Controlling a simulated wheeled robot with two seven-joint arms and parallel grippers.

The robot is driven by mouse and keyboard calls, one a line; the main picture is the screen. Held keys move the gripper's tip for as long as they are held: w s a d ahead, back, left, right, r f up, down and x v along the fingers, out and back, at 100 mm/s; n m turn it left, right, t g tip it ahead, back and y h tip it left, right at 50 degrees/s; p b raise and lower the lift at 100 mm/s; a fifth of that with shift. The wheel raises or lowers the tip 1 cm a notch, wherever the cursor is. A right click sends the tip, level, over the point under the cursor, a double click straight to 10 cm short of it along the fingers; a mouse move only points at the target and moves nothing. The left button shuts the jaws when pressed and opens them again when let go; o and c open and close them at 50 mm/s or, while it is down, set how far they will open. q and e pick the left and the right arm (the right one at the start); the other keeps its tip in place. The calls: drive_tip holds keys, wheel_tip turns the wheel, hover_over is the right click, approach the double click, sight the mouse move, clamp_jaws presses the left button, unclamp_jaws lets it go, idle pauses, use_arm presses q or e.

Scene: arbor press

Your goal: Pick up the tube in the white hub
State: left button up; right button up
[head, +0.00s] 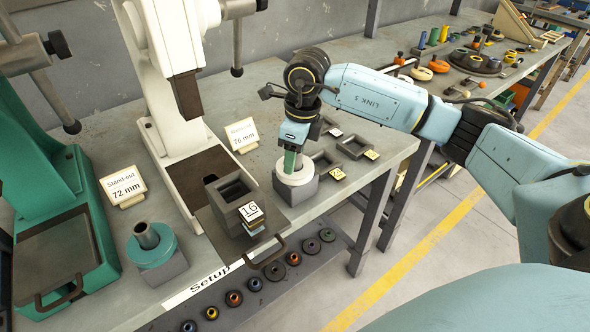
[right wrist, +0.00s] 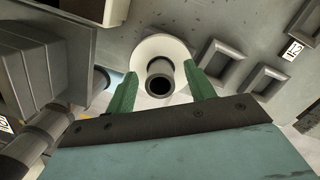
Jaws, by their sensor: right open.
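The white hub (head: 296,179) sits on a grey block (head: 300,192) on the bench, right of the white press. In the right wrist view the white hub (right wrist: 166,46) shows as a disc with a dark grey tube (right wrist: 160,80) standing out of its middle, its open end towards the camera. My right gripper (right wrist: 161,92) is open, with one green finger on each side of the tube and visible gaps between. In the head view the right gripper (head: 292,160) points down over the hub and hides most of the tube. My left gripper is not in view.
A teal hub (head: 152,247) with a grey tube (head: 146,236) stands at the left. The white press (head: 168,75) and a dark block marked 16 (head: 232,205) are left of my gripper. Small empty trays (head: 325,162) lie just right. A green press (head: 60,220) stands far left.

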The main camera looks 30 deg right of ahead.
drive_tip(key=shift+c, duration=0.8)
drive_tip(key=shift+r, duration=0.1)
clamp_jaws()
wheel_tip(320, 180, up, 9)
drive_tip(key=shift+r, duration=0.15)
wheel_tip(320, 180, up, 8)
drive_tip(key=p, duration=0.6)
